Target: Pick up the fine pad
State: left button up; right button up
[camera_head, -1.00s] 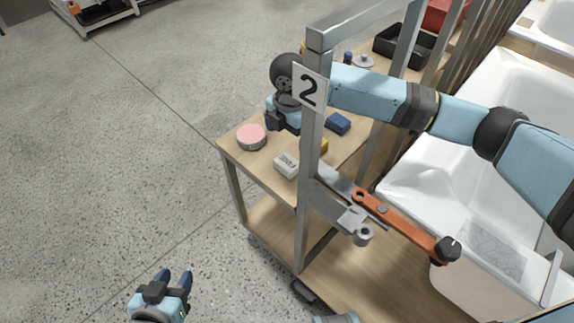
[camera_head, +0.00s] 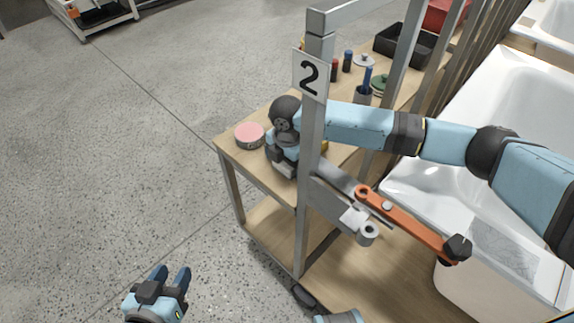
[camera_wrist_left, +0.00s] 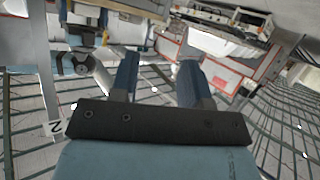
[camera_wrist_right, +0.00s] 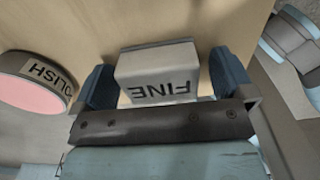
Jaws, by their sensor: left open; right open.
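The fine pad (camera_wrist_right: 158,72) is a pale grey block with "FINE" on its near face, upside down in the right wrist view. My right gripper (camera_wrist_right: 160,62) is open, with one blue finger on each side of the pad. The left finger looks very close to it; I cannot tell whether either finger touches. In the head view my right gripper (camera_head: 284,168) is low over the workbench and hides most or all of the pad. My left gripper (camera_head: 172,274) is open and empty above the floor, away from the bench.
A round pink-topped pad marked POLISH (camera_wrist_right: 38,84) lies beside the fine pad; it also shows in the head view (camera_head: 250,133). A metal post with a "2" sign (camera_head: 310,74) stands in front of the bench. An orange bar (camera_head: 410,222) and a white bathtub (camera_head: 480,150) are right.

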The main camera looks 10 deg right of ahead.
jog(key=c, duration=1)
pick_arm(q)
jog(key=shift+a+f, duration=0.1)
jog(key=shift+f, duration=0.1)
pick_arm(e)
jog(key=shift+r, duration=0.1)
pick_arm(q)
jog(key=shift+s+a+f+g+y+p, duration=0.25)
jog(key=shift+s+a+g+y+p, duration=0.25)
jog(key=shift+p, duration=1.9)
pick_arm(e)
jog(key=shift+r, duration=10)
